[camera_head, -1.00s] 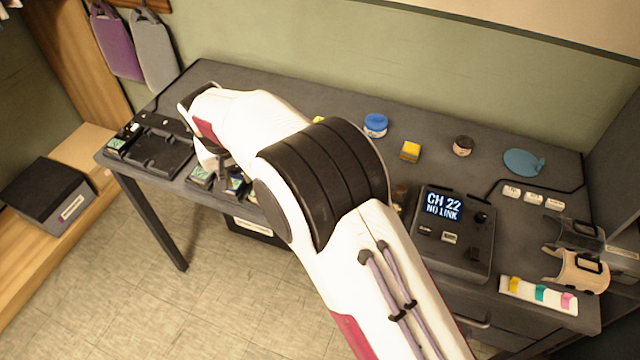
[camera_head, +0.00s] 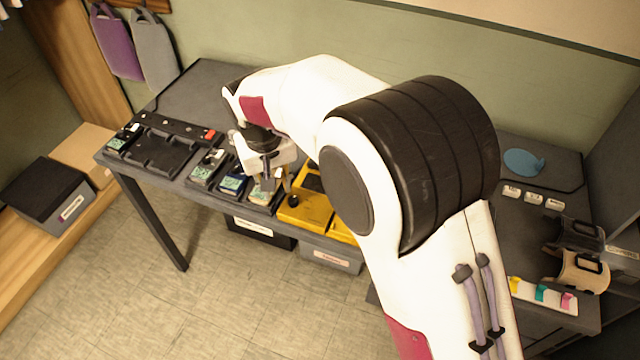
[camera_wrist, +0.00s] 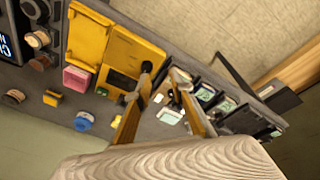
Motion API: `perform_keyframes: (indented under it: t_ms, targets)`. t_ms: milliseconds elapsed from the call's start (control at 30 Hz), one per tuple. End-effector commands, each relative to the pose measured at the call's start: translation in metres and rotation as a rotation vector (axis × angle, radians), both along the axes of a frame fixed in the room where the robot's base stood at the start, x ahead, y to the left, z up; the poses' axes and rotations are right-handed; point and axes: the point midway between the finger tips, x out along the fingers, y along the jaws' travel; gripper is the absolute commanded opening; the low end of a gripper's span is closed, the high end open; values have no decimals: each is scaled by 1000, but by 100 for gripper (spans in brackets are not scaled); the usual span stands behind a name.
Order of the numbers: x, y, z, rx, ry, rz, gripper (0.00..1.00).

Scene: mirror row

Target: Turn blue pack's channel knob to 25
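A row of small packs with screens lies along the front of the table. The middle one (camera_head: 233,183) has a bluish screen and looks like the blue pack; a grey pack (camera_head: 207,166) is left of it and a third pack (camera_head: 262,194) right of it. My gripper (camera_head: 278,180) is over the third pack and the edge of the yellow box, right of the blue pack. In the wrist view my gripper (camera_wrist: 163,82) is open with nothing between its fingers. The blue pack's channel knob and its reading are too small to make out.
A yellow box (camera_head: 305,208) with a black knob stands just right of the packs. A black charging tray (camera_head: 160,152) is on the left. My arm hides the table's middle and the channel display. The table behind the packs is partly clear.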

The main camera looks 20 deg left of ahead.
Motion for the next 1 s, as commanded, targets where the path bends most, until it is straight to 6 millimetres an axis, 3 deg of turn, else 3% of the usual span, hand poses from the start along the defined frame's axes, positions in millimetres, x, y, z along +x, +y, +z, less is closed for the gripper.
perform_keyframes:
  t_ms: [700, 1000]
  targets:
    - [-4, -80, 40, -4, 22, -42, 23]
    - [-6, -101, 49, -2, 26, -56, 23]
